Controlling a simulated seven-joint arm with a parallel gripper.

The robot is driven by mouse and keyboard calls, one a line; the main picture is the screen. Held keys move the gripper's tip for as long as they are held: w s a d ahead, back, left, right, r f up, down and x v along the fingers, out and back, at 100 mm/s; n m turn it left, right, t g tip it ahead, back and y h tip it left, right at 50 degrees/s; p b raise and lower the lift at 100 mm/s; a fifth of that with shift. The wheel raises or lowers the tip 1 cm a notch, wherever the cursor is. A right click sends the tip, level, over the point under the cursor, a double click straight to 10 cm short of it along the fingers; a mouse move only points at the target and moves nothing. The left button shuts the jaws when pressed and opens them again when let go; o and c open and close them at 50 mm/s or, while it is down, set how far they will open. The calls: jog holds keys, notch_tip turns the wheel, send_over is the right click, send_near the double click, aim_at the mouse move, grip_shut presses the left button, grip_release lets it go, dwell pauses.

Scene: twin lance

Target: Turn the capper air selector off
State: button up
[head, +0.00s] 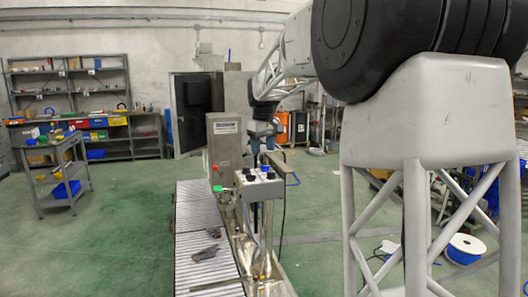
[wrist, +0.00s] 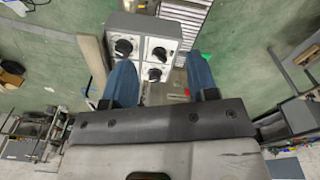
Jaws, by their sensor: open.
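A grey control box (wrist: 132,22) with several black rotary knobs on white plates shows in the wrist view. Three knobs are clear: an upper left one (wrist: 124,46), a right one (wrist: 160,53) and a lower one (wrist: 154,74). Their labels are too small to read, so I cannot tell which is the capper air selector or its setting. In the head view the box (head: 260,188) stands on a post beside the conveyor. My gripper (wrist: 162,68) is open, its blue fingers apart and empty, with the lower knob between them in the picture. In the head view my gripper (head: 262,152) is above the box.
A roller conveyor (head: 205,252) runs beside the post, with a dark grey object (head: 206,252) on it. A tall metal cabinet (head: 225,150) stands behind the box. A trolley (head: 55,175) stands at the left. The green floor between trolley and conveyor is clear.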

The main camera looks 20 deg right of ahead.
jog(key=s+a, duration=0.1)
jog(key=s, duration=0.5)
jog(key=shift+s+a+r+m, duration=0.15)
jog(key=shift+s+a+m, duration=0.05)
jog(key=shift+a+m, duration=0.15)
jog(key=s+a+f+m+t, duration=0.1)
jog(key=s+a+f, duration=0.1)
jog(key=s, duration=1)
jog(key=s+a+f+m, duration=0.1)
jog(key=s+a+f, duration=0.2)
jog(key=s, duration=1)
jog(key=s+a+f+m, duration=0.1)
jog(key=s+f, duration=0.4)
jog(key=s, duration=0.5)
jog(key=s+a+f, duration=0.1)
jog(key=s+f, duration=0.5)
jog(key=s, duration=0.4)
jog(key=shift+m+t, duration=0.35)
jog(key=shift+t, duration=0.05)
